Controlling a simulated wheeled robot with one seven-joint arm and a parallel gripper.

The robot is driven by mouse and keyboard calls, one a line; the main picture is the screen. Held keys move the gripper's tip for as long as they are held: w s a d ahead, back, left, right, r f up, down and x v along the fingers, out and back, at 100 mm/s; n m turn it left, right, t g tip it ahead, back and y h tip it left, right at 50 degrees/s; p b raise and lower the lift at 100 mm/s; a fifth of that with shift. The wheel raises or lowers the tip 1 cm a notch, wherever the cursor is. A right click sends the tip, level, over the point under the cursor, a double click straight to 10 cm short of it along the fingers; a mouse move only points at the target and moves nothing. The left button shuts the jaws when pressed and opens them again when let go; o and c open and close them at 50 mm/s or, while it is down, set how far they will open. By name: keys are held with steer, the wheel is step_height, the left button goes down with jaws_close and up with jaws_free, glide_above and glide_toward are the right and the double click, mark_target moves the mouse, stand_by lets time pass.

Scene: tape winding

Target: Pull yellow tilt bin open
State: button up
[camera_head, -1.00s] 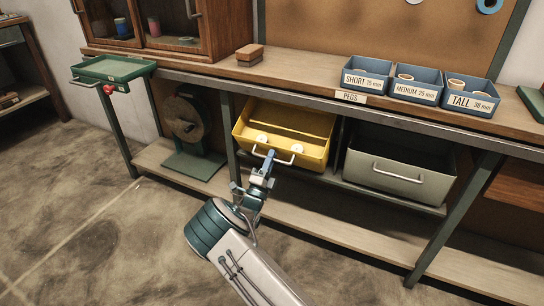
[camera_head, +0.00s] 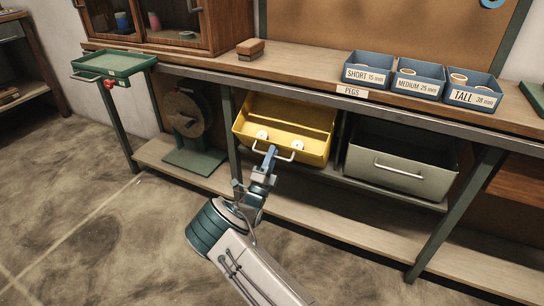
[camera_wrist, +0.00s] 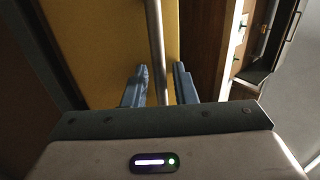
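The yellow tilt bin (camera_head: 310,150) hangs under the bench with its top tipped outward, so its inside shows. In the wrist view, the handle (camera_wrist: 156,45) runs between the two blue fingers of my gripper (camera_wrist: 160,84). A gap shows on each side of the bar, so the fingers look open around it. The yellow front (camera_wrist: 100,45) lies behind.
A grey bin (camera_head: 400,172) sits right of the yellow one. A bench leg (camera_head: 229,125) stands close on the left. A green spool stand (camera_head: 195,160) and a green tray (camera_head: 115,65) are further left. The floor in front is clear.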

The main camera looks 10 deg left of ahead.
steer(key=shift+s+a, duration=0.1)
steer(key=shift+a, duration=0.05)
steer(key=p+v, duration=0.3)
steer(key=v, duration=1)
steer(key=shift+s+f, duration=0.2)
steer(key=shift+f, duration=0.15)
